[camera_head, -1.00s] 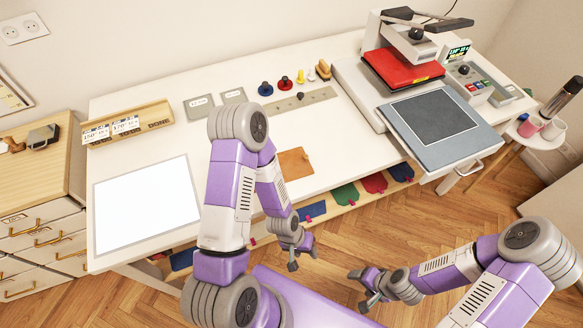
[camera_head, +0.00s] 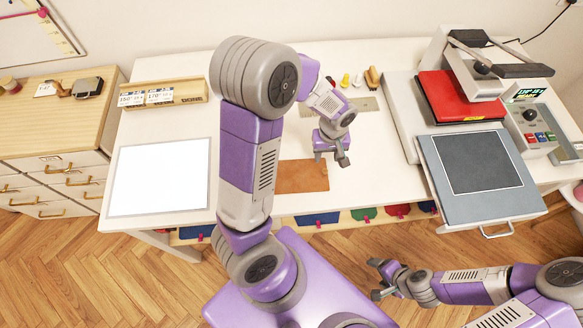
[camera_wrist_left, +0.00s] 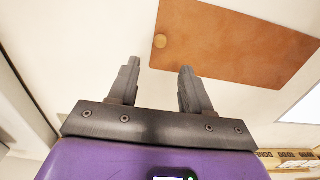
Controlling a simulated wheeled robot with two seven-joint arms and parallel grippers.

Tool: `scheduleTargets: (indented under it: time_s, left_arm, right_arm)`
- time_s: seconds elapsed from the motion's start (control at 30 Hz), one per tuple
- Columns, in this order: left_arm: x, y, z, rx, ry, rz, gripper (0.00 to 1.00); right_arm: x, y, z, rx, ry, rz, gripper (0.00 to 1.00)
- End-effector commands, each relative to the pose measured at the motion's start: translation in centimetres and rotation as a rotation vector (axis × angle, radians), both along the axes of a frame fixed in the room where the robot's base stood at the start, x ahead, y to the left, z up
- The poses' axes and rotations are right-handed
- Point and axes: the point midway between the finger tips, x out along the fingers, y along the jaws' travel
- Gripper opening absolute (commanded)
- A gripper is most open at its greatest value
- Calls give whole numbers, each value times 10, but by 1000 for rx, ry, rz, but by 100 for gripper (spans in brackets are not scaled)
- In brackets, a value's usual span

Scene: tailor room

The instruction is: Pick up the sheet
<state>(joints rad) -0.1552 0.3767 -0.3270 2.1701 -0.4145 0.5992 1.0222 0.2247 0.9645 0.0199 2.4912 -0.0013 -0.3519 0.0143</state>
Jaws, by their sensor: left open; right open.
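The sheet seems to be the brown-orange rectangle (camera_head: 301,177) lying flat on the white table near its front edge. It also shows in the left wrist view (camera_wrist_left: 235,42), with a small round tan spot near one corner. My left gripper (camera_head: 332,160) is above the table, at the sheet's right end. In the left wrist view, its two fingers (camera_wrist_left: 158,80) are apart with nothing between them, and the sheet lies just beyond them. My right gripper (camera_head: 372,278) is open and empty, low in front of the table over the floor.
A heat press with a red upper plate (camera_head: 460,97) and grey lower plate (camera_head: 478,175) stands on the right. A white panel (camera_head: 160,178) lies on the left, with a wooden holder (camera_head: 163,92) behind it. Coloured pieces (camera_head: 363,214) hang below the table's front edge.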

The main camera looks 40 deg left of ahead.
Motion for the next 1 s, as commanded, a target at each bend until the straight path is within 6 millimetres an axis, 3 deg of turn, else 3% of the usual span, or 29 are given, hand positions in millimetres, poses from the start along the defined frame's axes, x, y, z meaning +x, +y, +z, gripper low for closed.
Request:
scheduleTargets:
  time_s: [0.43,0.77,1.0]
  left_arm:
    - [-3,-9,-60,-1,5,-3,49]
    - [-2,-9,-68,-2,1,-3,49]
    - [-3,-9,-68,-2,1,-3,14]
  right_arm:
    - [0,0,-6,0,-1,0,73]
    - [0,0,-7,0,-1,0,73]
    - [0,0,-7,0,-1,0,73]
